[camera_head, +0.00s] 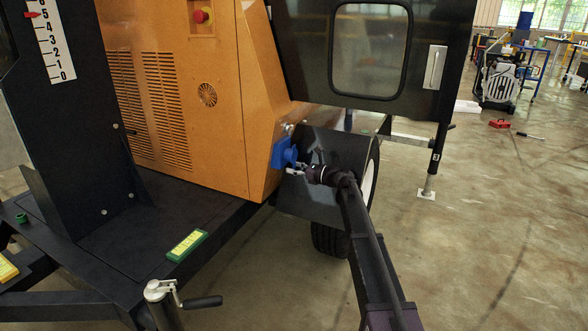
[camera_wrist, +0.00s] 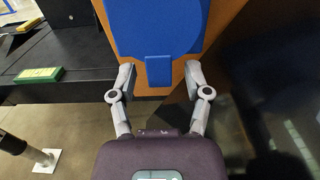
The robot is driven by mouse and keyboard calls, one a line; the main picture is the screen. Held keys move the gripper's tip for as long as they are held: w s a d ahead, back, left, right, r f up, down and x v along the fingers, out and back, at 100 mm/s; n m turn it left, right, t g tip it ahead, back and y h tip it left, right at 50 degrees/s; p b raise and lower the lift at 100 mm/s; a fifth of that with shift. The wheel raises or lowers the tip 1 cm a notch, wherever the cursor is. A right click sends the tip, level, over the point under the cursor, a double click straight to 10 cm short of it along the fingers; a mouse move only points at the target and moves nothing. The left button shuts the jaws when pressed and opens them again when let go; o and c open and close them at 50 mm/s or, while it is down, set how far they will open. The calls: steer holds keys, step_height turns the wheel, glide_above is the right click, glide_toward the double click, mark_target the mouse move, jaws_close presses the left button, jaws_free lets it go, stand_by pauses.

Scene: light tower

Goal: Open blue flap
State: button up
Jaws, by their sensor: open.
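The blue flap (camera_head: 285,154) is on the lower right corner of the orange cabinet, above the dark fender. In the wrist view the blue flap (camera_wrist: 158,25) fills the top middle, with a small blue tab (camera_wrist: 158,71) at its lower edge. It looks closed. My gripper (camera_head: 294,170) is just below and in front of it. In the wrist view my gripper (camera_wrist: 158,76) is open, with one finger on each side of the tab. Nothing is held. I cannot tell whether a finger touches the cabinet.
The orange cabinet (camera_head: 185,100) stands on a black trailer deck (camera_head: 120,225). A dark door panel (camera_head: 420,100) hangs above right. A dark fender (camera_head: 335,165) and a wheel are beside my arm. A green and yellow block (camera_head: 187,245) lies on the deck. Open floor (camera_head: 480,240) is at right.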

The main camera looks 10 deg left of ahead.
jaws_close()
steer(key=shift+s+a, duration=0.1)
steer(key=shift+a, duration=0.05)
steer(key=shift+d+p, duration=0.2)
steer(key=shift+p, duration=0.15)
